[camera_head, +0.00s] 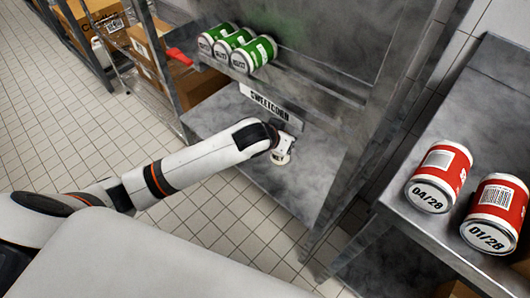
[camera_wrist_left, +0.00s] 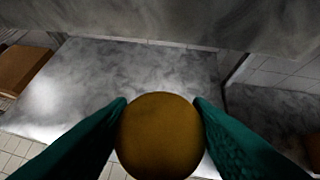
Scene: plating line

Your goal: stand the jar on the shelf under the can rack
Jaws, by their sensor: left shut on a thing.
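The jar shows in the left wrist view as a round golden-brown top (camera_wrist_left: 160,135) between the two teal fingers of my left gripper (camera_wrist_left: 160,115). The fingers are shut on it from both sides. In the head view my left gripper (camera_head: 281,154) is over the grey metal shelf (camera_head: 318,165), below the can rack (camera_head: 335,88); the jar is mostly hidden there. The shelf also shows in the left wrist view (camera_wrist_left: 130,70). I cannot tell whether the jar touches the shelf. My right gripper is not in view.
Several green cans (camera_head: 238,48) lie on the rack above a "SWEETCORN" label (camera_head: 270,104). Cardboard boxes (camera_head: 190,82) are behind to the left. The shelf around my gripper is bare.

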